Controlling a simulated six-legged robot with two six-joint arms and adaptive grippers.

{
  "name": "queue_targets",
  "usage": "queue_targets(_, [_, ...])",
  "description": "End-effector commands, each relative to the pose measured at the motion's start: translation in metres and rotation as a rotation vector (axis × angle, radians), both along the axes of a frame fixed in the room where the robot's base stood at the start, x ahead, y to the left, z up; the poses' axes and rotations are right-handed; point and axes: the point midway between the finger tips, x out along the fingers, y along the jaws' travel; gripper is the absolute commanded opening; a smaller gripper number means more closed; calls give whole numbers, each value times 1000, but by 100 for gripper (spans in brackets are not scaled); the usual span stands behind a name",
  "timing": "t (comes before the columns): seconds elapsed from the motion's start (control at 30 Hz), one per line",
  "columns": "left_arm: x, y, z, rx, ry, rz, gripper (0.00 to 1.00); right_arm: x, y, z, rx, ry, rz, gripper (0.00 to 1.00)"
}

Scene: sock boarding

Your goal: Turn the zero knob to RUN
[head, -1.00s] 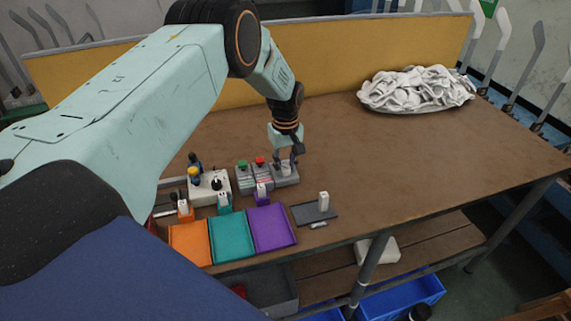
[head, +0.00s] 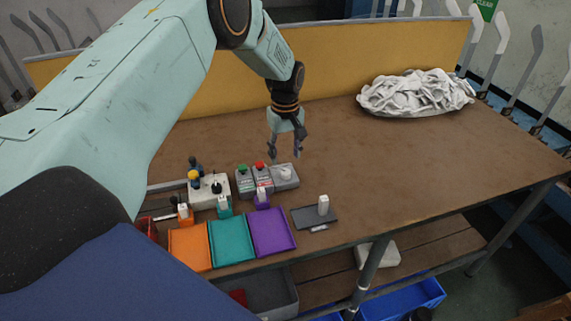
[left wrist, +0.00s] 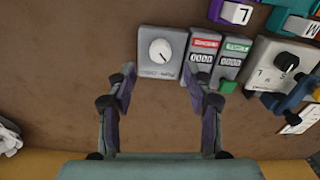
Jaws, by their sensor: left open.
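The zero knob is a round white knob (left wrist: 160,50) with a dark pointer line, on a grey box (left wrist: 145,74). In the head view the grey box (head: 284,177) stands at the right end of the row of devices. In the left wrist view the pointer is tilted and the lettering below the knob is too small to read surely. My left gripper (head: 287,155) is open and empty, above and just behind the box, apart from the knob. Its fingers (left wrist: 164,83) spread to either side of the box in the left wrist view. My right gripper is not in view.
Two counters, red-topped (left wrist: 204,53) and green-topped (left wrist: 234,55), stand close beside the box. A white box with a black knob (head: 216,186) is farther left. Orange (head: 190,262), teal (head: 233,258) and purple (head: 272,248) trays lie in front. A white cloth pile (head: 415,92) sits back right.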

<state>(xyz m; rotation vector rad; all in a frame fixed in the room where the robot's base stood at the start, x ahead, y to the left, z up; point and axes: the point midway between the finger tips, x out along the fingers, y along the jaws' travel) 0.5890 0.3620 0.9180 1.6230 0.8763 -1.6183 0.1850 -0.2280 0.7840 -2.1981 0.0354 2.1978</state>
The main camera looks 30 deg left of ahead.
Motion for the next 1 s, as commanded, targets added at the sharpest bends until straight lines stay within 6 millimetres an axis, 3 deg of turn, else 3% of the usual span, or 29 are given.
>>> queue_targets(0.1, [1,0,26,0,-4,-1,52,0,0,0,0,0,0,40])
queue_targets(0.33, [0,0,57,0,-1,-1,52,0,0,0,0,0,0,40])
queue_targets(1.0, [0,0,65,1,0,-1,52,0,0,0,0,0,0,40])
